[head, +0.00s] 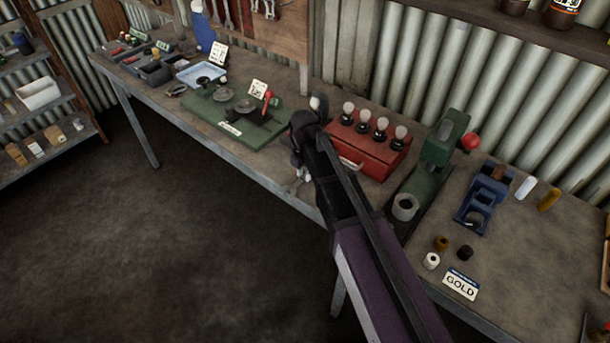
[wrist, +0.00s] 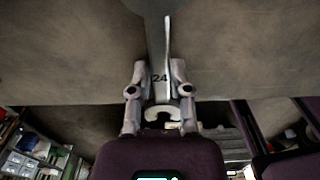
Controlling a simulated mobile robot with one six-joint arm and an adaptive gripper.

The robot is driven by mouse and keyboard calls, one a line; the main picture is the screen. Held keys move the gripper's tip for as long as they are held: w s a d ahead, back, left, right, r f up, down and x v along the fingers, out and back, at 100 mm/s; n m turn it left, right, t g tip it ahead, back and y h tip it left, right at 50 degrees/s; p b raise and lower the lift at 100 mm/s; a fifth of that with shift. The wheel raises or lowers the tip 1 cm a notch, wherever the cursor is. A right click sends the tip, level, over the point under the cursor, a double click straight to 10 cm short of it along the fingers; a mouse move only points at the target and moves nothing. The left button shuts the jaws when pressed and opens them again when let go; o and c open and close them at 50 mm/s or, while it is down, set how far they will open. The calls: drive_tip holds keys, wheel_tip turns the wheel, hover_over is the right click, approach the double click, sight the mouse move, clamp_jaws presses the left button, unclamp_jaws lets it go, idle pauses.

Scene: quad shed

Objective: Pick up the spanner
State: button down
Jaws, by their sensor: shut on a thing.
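The spanner (wrist: 159,45) is a grey metal tool marked 24, seen in the wrist view between the two fingers of my gripper (wrist: 159,72). My gripper is shut on it. In the head view my gripper (head: 300,172) is at the front edge of the bench, left of the red box, and a little of the spanner (head: 294,188) shows there. I cannot tell whether the spanner touches the bench.
Open floor (head: 130,250) lies in front.

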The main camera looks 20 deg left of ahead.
drive_tip(key=shift+r, duration=0.2)
wheel_tip(320, 180, up, 4)
drive_tip(key=p, duration=0.4)
drive_tip(key=shift+f, duration=0.25)
drive_tip(key=s+a, duration=0.3)
drive_tip(key=s, duration=0.4)
drive_tip(key=s+a+r, duration=0.1)
drive_tip(key=s+a, duration=0.2)
drive_tip(key=s, duration=0.5)
drive_tip(key=shift+p, duration=0.45)
drive_tip(key=shift+r, duration=0.1)
wheel_tip(320, 180, up, 12)
drive_tip(key=p, duration=1.2)
